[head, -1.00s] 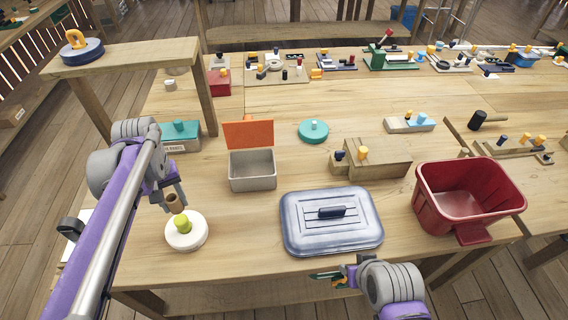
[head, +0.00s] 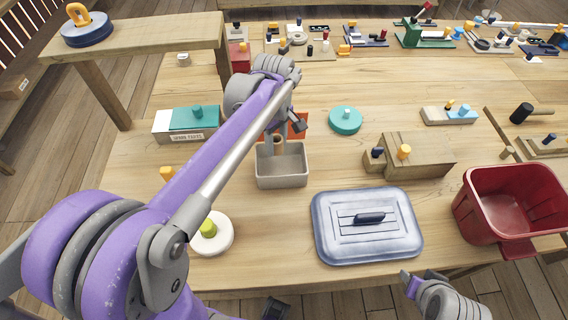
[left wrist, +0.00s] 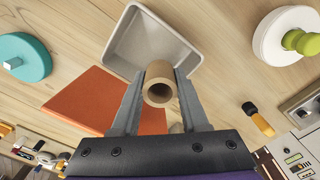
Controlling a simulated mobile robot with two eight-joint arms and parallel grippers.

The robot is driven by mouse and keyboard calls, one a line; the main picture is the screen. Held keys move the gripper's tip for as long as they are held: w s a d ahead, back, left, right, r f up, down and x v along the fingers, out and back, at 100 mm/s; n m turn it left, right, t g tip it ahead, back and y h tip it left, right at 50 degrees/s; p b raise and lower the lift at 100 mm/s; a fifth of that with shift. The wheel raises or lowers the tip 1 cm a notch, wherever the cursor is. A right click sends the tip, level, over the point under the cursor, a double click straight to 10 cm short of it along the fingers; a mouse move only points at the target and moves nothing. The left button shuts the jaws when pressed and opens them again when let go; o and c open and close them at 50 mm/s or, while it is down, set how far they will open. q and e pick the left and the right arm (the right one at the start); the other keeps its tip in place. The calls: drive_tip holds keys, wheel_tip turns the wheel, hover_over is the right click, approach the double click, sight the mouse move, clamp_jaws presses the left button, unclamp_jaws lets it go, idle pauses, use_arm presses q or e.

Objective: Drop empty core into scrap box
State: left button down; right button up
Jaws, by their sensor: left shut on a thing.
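The empty core (left wrist: 158,84) is a short brown cardboard tube. My left gripper (head: 275,142) is shut on it; in the left wrist view the fingers (left wrist: 160,92) clasp its sides. In the head view the core is mostly hidden by my arm. The gripper holds it above the back part of an open grey box (head: 282,181), whose inside also shows in the left wrist view (left wrist: 140,45). The box's orange lid (left wrist: 95,100) is raised at its back edge. No scrap label is visible. My right gripper (head: 410,280) is at the table's front edge, its jaws unclear.
A blue-grey lidded bin (head: 340,235) sits right of the grey box, and an open red bin (head: 510,235) farther right. A white disc with a green knob (head: 222,240) is front left. A teal-lidded box (head: 180,124) labelled spare parts and a wooden shelf (head: 140,42) stand left.

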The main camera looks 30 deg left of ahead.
use_arm(q)
drive_tip(key=n, duration=0.4)
drive_tip(key=shift+d+f, duration=0.1)
drive_tip(key=shift+f, duration=0.2)
drive_tip(key=n, duration=0.3)
drive_tip(key=shift+s+f, duration=0.15)
drive_tip(key=shift+s, duration=0.05)
drive_tip(key=shift+n, duration=0.3)
drive_tip(key=shift+f+b, duration=2)
drive_tip(key=shift+f, duration=1)
drive_tip(key=shift+c, duration=1.7)
unclamp_jaws()
drive_tip(key=shift+w, duration=0.1)
wheel_tip(320, 180, up, 11)
drive_tip(key=p, duration=0.1)
